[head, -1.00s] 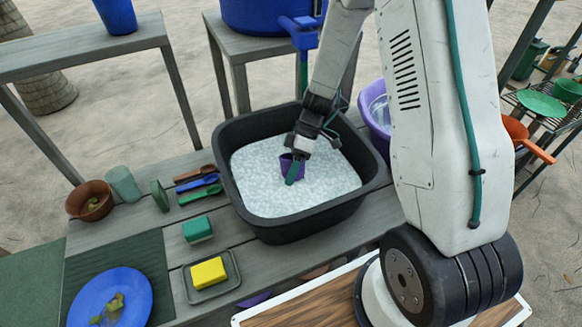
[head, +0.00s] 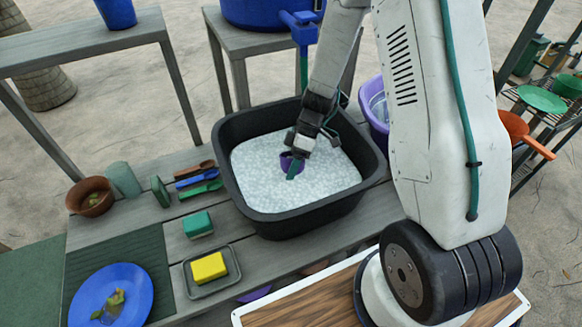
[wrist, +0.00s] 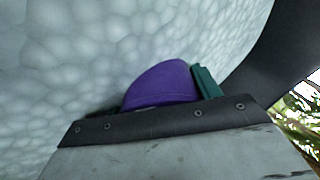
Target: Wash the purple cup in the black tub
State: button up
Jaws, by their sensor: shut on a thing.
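The black tub (head: 298,232) stands on the grey slatted table, filled with white suds (head: 262,186). My gripper (head: 294,166) reaches down into the tub and is shut on the purple cup (head: 285,160). The cup's lower part is hidden by the suds. In the wrist view, part of the purple cup (wrist: 162,84) shows beyond the dark gripper edge, with a teal fingertip (wrist: 206,82) beside it and suds around it. The inside of the cup cannot be seen.
A yellow sponge (head: 208,268) lies in a grey dish, with a teal block (head: 198,224) behind it. Spoons (head: 196,180) lie left of the tub. A blue plate with scraps (head: 80,300) is at front left. A purple basin (head: 373,108) stands right of the tub.

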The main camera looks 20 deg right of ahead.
jog(key=shift+a+r, duration=0.1)
jog(key=shift+r, duration=0.05)
jog(key=shift+a, duration=0.55)
jog(key=shift+d, duration=1.25)
jog(key=shift+a, duration=1.25)
jog(key=shift+d, duration=0.65)
notch_tip(320, 180, up, 20)
jog(key=shift+f, duration=0.2)
